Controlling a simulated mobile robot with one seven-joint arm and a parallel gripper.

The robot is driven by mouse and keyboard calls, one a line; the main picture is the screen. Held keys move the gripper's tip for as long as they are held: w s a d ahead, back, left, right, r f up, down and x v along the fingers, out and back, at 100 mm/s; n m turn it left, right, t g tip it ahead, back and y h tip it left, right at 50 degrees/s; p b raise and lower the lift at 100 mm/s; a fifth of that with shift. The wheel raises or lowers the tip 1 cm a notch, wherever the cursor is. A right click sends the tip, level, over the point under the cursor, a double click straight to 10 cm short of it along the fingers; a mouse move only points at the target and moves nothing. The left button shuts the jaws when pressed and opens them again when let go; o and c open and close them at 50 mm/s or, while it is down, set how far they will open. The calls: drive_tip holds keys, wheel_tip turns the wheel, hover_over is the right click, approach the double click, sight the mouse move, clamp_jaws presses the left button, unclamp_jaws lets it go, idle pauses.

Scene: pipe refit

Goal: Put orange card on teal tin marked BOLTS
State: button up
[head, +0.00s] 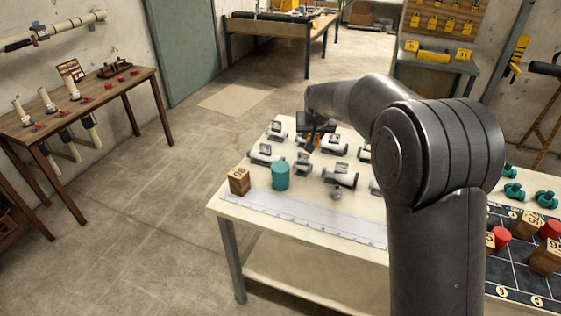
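A teal cylinder (280,177) stands upright on the pale table, next to a wooden block. I can read no BOLTS marking on it. My gripper (313,142) points down over the table, behind and to the right of the teal cylinder, among white pipe fittings. Small orange patches show at its fingertips. I cannot tell whether they are part of the fingers or an orange card. The fingers are too small and dark to judge open or shut. No orange card can be clearly made out. My arm hides part of the table's right side.
Several white pipe pieces with grey clamps (341,176) crowd the table around my gripper. A wooden block (239,181) stands at the table's left corner. A pale ruler strip (300,216) lies along the front edge. At right, a dark gridded board (515,273) holds blocks and red cylinders.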

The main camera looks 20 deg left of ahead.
drive_tip(key=a+f, duration=0.2)
drive_tip(key=a, duration=0.1)
drive_tip(key=a+f, duration=0.2)
drive_tip(key=a, duration=0.2)
drive_tip(key=a+f, duration=0.2)
drive_tip(key=a, duration=0.1)
drive_tip(key=shift+s+a+f, duration=0.15)
drive_tip(key=shift+s, duration=0.1)
drive_tip(key=shift+f, duration=2)
drive_tip(key=shift+f, duration=0.1)
drive_tip(key=o, duration=1)
drive_tip(key=shift+c, duration=0.2)
